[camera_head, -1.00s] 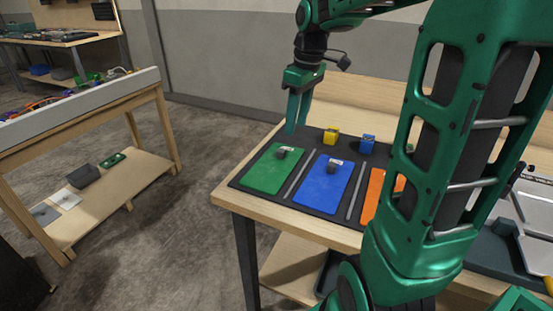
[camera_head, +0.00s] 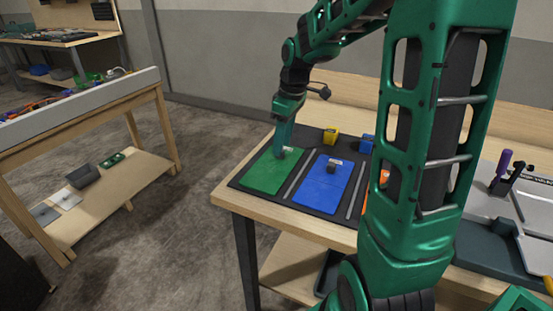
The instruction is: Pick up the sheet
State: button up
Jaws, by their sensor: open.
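A green sheet (camera_head: 270,175) lies at the left of a dark mat (camera_head: 286,193) on the wooden table. A small grey knob (camera_head: 289,152) stands near its far edge, partly hidden by my gripper. A blue sheet (camera_head: 323,186) with its own dark knob (camera_head: 333,166) lies to the right. An orange sheet (camera_head: 384,177) is mostly hidden behind my arm. My gripper (camera_head: 283,152) points down over the far part of the green sheet, at its knob. It is open; I cannot tell whether the fingers straddle or touch the knob.
A yellow block (camera_head: 330,136) and a blue block (camera_head: 366,143) stand behind the sheets. A grey fixture with a purple handle (camera_head: 504,163) is at the right. A separate wooden bench (camera_head: 160,115) stands at the left, across open floor.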

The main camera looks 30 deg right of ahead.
notch_tip(320, 180, down, 2)
jog(key=shift+w+a, duration=0.1)
jog(key=shift+w, duration=0.05)
grip_shut()
jog(key=shift+r, duration=0.1)
